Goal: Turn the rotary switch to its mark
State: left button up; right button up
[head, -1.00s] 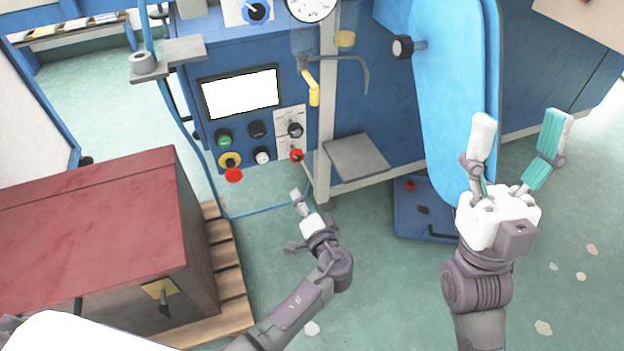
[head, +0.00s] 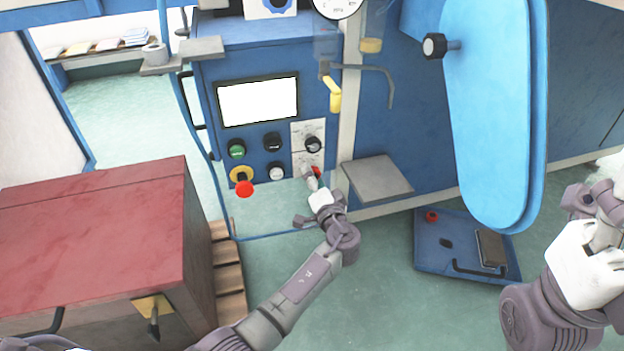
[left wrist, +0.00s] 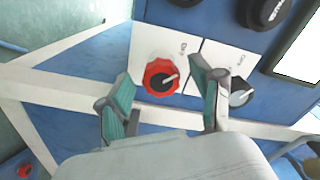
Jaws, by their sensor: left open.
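A red rotary switch (head: 316,171) with a pale pointer sits on a white plate of the blue panel; the left wrist view shows it more clearly (left wrist: 161,77), with OFF and ON lettering. A black rotary switch (head: 313,144) sits on the neighbouring plate, also in the left wrist view (left wrist: 240,92). My left gripper (head: 310,179) is close in front of the red switch and partly hides it in the head view. In the left wrist view its open fingers (left wrist: 163,98) show the red switch between them, apparently untouched. My right gripper (head: 605,205) is at the right edge, partly cut off.
Green, black and white buttons and a red mushroom button (head: 245,188) sit left of the switches, below a screen (head: 258,101). A yellow lever (head: 335,94) hangs above right. A grey shelf (head: 377,180) juts out to the right. A red-topped cabinet (head: 90,235) stands left.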

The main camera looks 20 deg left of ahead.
pick_arm(q)
jog(key=shift+x, duration=0.95)
jog(key=shift+c, duration=0.2)
jog(key=c, duration=1.1)
